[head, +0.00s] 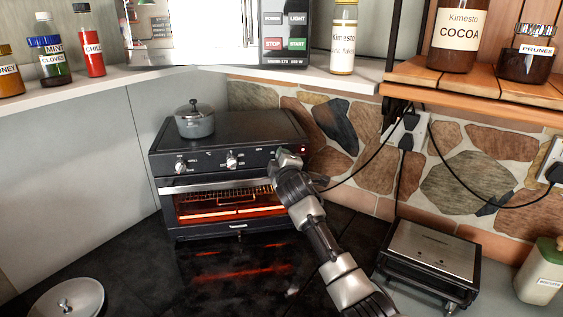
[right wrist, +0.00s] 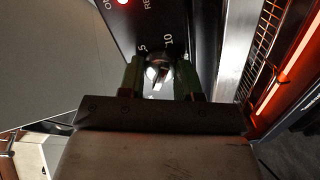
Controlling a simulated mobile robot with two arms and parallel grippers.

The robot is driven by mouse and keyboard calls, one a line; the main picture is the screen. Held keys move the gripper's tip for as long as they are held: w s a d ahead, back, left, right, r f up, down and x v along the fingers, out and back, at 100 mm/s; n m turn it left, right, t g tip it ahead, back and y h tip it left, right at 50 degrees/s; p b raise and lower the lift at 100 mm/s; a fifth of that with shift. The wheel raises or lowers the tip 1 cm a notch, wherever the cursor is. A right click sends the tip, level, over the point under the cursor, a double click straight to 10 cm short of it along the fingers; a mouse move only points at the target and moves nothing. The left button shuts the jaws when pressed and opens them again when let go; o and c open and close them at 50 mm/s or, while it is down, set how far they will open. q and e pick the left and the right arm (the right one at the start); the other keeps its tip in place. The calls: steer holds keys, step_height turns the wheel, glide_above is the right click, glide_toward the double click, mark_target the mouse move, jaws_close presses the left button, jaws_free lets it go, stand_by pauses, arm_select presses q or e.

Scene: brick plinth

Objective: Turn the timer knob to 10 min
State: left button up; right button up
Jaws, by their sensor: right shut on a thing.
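A black toaster oven (head: 235,135) stands on the dark counter, its inside glowing orange. My right gripper (head: 286,158) is at the right end of its control panel and covers the timer knob in the head view. In the right wrist view the timer knob (right wrist: 158,72) sits between the two fingers of my right gripper (right wrist: 158,80), which are shut on it. The marks 5 and 10 show on the panel beyond the knob. I cannot tell exactly where the knob points. My left gripper is not in view.
A small grey pot (head: 195,122) stands on the oven. Two other knobs (head: 231,160) are to the left on the panel. A red light (right wrist: 123,2) is lit beside the timer. A steel-topped appliance (head: 433,250) stands at right, and a round lid (head: 68,300) is at lower left.

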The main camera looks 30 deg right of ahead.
stand_by(0.4)
steer(key=o, duration=0.9)
steer(key=shift+s, duration=0.1)
steer(key=shift+b+v, duration=1.45)
steer(key=shift+v, duration=3.9)
